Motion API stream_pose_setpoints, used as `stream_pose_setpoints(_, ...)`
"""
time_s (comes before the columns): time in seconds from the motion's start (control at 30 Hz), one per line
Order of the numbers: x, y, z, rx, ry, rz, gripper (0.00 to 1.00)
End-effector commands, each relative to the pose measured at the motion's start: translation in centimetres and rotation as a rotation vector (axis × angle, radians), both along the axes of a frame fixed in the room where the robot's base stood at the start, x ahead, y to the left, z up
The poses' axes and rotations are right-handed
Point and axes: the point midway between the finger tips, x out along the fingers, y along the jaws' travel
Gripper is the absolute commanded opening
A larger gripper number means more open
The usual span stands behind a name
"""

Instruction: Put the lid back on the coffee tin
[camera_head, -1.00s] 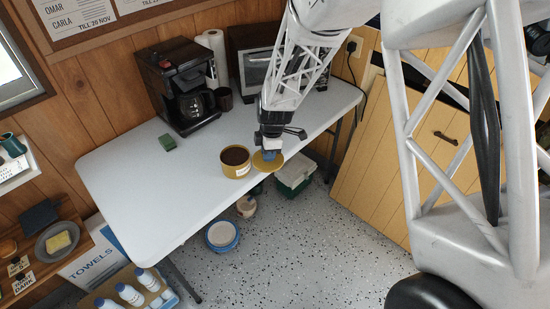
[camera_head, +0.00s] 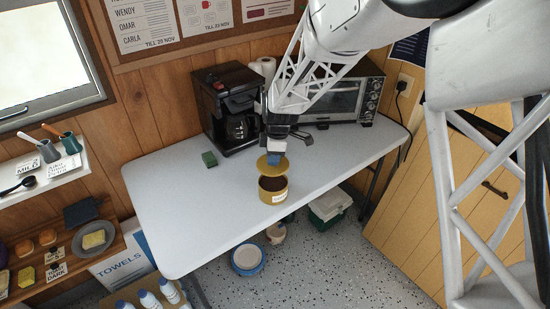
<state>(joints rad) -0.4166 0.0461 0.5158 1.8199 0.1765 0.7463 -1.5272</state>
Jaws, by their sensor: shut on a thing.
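The coffee tin (camera_head: 273,191) is a short mustard-yellow can with a pale label, standing upright and open near the front edge of the white table. Dark coffee shows inside it. The lid (camera_head: 262,168) is a flat yellow disc, held slightly tilted above the tin's far rim and covering part of the opening from this view. My gripper (camera_head: 274,157) is shut on the lid from above. The fingertips are small and partly hidden by the wrist, and a gap seems to show between lid and tin.
A coffee maker (camera_head: 228,108) and a toaster oven (camera_head: 335,100) stand at the back of the white table (camera_head: 180,215). The table's left part is clear.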

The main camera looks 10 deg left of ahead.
Motion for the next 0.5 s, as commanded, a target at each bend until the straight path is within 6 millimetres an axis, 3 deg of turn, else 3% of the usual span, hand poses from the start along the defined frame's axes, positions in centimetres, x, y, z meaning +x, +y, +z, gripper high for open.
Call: stream_pose_setpoints(0.5, 0.0, 0.0, -1.4, 0.000, 0.002, 0.000, 0.00)
